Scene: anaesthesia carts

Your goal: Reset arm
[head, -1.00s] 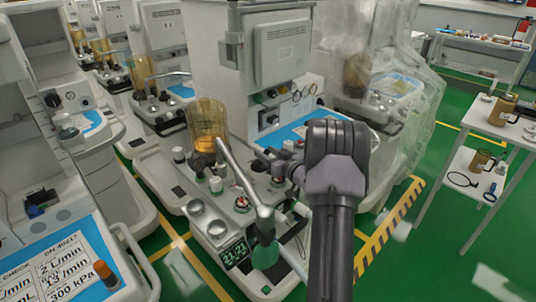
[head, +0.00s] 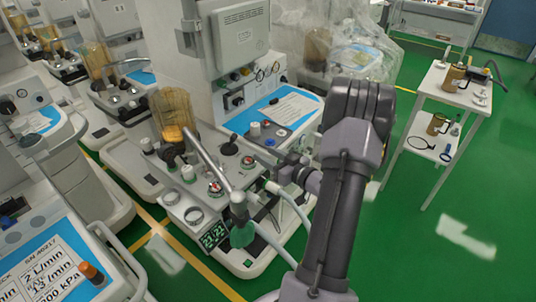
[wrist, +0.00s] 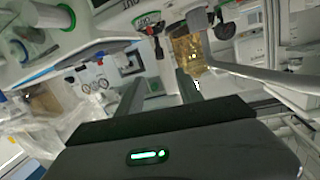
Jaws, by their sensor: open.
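My gripper (head: 285,170) is in front of the nearest anaesthesia cart (head: 215,262), seen from behind my dark grey arm. In the wrist view my gripper (wrist: 158,85) shows two dark fingers spread apart with nothing between them. The cart carries an amber canister (head: 174,112), a metal tube arm (head: 208,160), a green bag fitting (head: 241,232) and a green digital display (head: 214,235). The amber canister also shows in the wrist view (wrist: 188,52), beyond the fingers. In the head view my arm hides part of the cart's right side.
A white side table (head: 455,88) with brown jugs stands at the right. Another cart with a blue label panel (head: 60,262) is at the lower left. More carts stand behind. Green floor (head: 420,250) is open at the lower right.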

